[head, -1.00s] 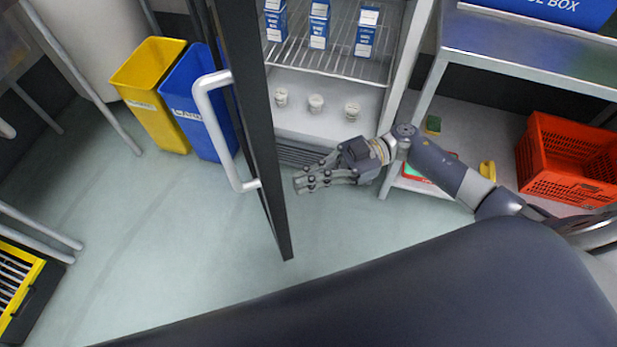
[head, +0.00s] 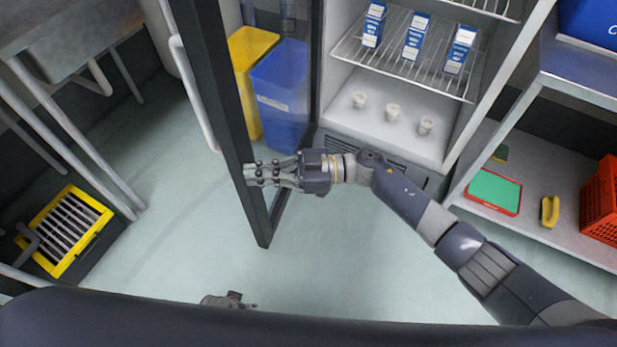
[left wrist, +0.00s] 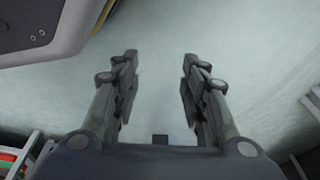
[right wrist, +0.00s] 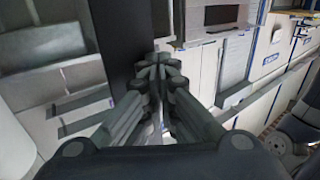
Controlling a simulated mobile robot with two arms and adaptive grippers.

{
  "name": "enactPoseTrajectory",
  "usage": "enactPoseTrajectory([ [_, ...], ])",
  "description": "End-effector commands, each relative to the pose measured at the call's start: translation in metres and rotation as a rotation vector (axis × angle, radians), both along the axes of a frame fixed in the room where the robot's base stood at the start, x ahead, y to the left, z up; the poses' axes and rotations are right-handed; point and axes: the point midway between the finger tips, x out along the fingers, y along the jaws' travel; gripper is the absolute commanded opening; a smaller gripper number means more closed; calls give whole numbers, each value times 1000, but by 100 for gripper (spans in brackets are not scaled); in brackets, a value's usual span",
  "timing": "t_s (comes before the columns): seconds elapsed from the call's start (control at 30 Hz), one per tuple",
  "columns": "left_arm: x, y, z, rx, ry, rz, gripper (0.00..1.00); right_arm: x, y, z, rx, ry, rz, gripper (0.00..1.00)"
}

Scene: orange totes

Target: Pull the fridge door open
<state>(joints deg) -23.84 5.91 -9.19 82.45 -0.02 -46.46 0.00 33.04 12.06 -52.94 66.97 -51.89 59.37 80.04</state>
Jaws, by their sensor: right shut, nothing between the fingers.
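The fridge door (head: 222,110) stands wide open, a dark-framed glass panel with a long white handle (head: 190,85) on its outer face. The fridge interior (head: 385,140) shows behind it, with cartons and small white cups on its shelves. My right gripper (head: 252,174) is shut and empty, its fingertips at the inner side of the door's frame; whether they touch it I cannot tell. In the right wrist view its fingers (right wrist: 158,68) meet in front of the dark door frame. My left gripper (left wrist: 160,85) is open and empty over the floor; only a small part shows at the bottom of the head view.
Yellow (head: 248,60) and blue (head: 283,95) bins stand behind the door's glass. A steel shelf unit (head: 545,150) with a red crate (head: 603,200) is at the right. A yellow-framed crate (head: 65,230) and metal legs are at the left. The floor between is clear.

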Motion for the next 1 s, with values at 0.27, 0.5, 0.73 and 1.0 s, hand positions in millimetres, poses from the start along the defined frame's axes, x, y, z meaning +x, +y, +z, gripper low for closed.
enactPoseTrajectory([
  [0.27,-13,-9,-10,-11,23,-8,40,14,77,-1,2,3,-134,0],
  [0.5,-14,-9,-8,-11,24,-5,40,26,111,-1,1,2,-200,0],
  [0.73,-7,-6,-3,-8,13,1,40,31,123,-2,0,2,-225,0],
  [1.0,-7,-1,-3,-1,13,1,40,32,124,-2,0,2,-228,0],
])
